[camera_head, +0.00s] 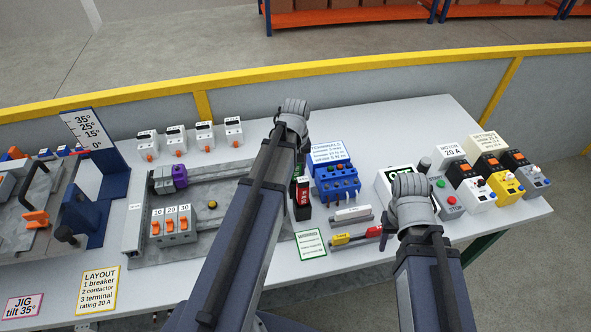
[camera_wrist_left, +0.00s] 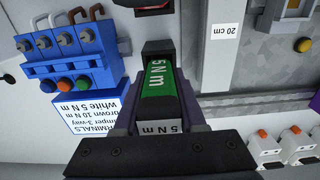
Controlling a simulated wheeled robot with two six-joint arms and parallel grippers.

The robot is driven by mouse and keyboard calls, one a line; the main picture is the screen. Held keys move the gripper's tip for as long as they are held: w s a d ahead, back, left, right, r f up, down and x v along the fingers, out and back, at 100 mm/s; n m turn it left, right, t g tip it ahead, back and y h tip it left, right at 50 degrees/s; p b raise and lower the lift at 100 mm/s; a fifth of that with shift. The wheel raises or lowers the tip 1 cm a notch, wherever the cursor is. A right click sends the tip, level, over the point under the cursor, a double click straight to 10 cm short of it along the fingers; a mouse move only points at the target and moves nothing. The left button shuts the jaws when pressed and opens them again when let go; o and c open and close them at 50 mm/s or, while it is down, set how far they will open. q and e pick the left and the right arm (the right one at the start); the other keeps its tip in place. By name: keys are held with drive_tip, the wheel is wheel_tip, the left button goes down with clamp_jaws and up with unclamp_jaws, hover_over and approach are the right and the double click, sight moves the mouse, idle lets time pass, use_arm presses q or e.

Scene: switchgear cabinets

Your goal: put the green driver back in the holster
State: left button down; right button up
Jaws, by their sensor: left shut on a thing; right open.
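The green driver (camera_wrist_left: 158,82) with its 5 N m label shows between the jaws of my left gripper (camera_wrist_left: 158,112), which is shut on it. In the head view, my left gripper's wrist (camera_head: 293,115) is above the middle of the bench, and its jaws are hidden behind my arm. A bit of green (camera_head: 303,166) shows beside the arm, just behind a black upright piece with a red face (camera_head: 303,190). I cannot tell whether this piece is the holster. My right gripper (camera_head: 411,190) is open over the right part of the bench; its fingers are mostly hidden.
A blue terminal block (camera_head: 337,182) stands right of the left arm. A red and yellow tool (camera_head: 355,236) lies near the front edge. Motor and setting units (camera_head: 487,180) stand at the right. A grey plate (camera_head: 200,235) with breakers is left of the arm.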

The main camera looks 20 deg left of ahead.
use_arm(q)
drive_tip(key=shift+c, duration=2.4)
unclamp_jaws()
drive_tip(key=shift+f, duration=0.1)
wheel_tip(320, 180, up, 12)
drive_tip(key=p, duration=1.2)
drive_tip(key=shift+r, duration=0.2)
drive_tip(key=s+d+m, duration=0.5)
drive_tip(key=s+d, duration=0.1)
drive_tip(key=d, duration=0.4)
drive_tip(key=s+d+m+y, duration=0.1)
drive_tip(key=s+d+m, duration=0.5)
drive_tip(key=d, duration=0.5)
drive_tip(key=shift+s, duration=0.5)
